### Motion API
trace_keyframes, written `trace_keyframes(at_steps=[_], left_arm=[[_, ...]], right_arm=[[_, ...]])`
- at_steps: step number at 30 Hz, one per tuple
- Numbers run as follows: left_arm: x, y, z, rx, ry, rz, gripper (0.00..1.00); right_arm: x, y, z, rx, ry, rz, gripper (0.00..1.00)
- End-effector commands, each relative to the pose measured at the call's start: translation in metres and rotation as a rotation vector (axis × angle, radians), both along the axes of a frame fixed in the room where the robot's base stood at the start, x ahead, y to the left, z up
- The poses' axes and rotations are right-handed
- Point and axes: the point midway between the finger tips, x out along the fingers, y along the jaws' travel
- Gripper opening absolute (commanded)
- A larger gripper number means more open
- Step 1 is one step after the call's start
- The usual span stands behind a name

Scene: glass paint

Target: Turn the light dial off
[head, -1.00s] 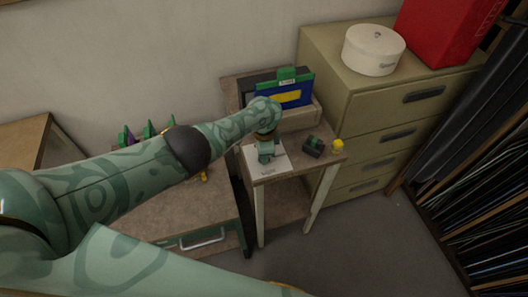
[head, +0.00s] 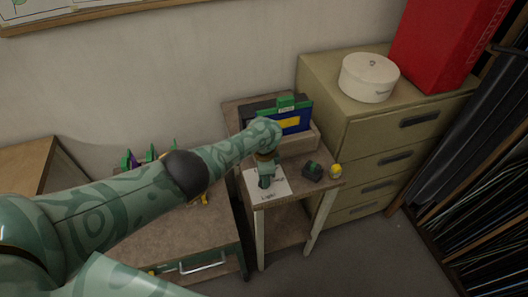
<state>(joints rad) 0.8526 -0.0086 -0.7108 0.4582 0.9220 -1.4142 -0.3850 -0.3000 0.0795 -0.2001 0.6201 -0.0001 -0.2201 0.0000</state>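A white sheet (head: 280,186) with a printed label that seems to read "Light" lies on the small side table in the head view. My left arm reaches in from the left, and its gripper (head: 266,181) points down over the middle of this sheet. The fingers are small and dark here, so I cannot tell whether they are open or shut, or touch anything. No dial shows clearly; the gripper hides the middle of the sheet. My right gripper is not in view.
A blue, green and yellow item (head: 297,117) stands behind. A drawer cabinet (head: 376,148) holds a round white box (head: 369,78) and a red box (head: 440,45).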

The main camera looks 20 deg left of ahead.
Motion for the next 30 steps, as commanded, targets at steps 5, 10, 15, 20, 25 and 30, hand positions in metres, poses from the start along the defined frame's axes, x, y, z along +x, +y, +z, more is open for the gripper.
trace_keyframes(at_steps=[5, 10, 15, 20, 25, 30], left_arm=[[-0.001, 0.0, 0.061, -0.002, -0.003, 0.001, 0.5], [-0.002, -0.001, 0.102, -0.002, -0.003, 0.0, 0.5], [-0.003, -0.001, 0.127, 0.0, -0.001, 0.001, 0.5], [-0.003, -0.001, 0.136, 0.0, -0.001, 0.001, 0.5], [-0.003, -0.001, 0.136, 0.0, 0.0, 0.002, 0.5], [-0.003, -0.001, 0.136, 0.0, 0.0, 0.002, 0.5]], right_arm=[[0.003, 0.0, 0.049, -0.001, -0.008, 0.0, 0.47], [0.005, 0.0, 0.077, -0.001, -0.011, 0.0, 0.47], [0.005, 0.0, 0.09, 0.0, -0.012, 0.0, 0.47], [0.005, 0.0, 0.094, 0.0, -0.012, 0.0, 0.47], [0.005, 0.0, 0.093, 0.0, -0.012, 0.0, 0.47], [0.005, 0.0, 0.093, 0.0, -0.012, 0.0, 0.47]])
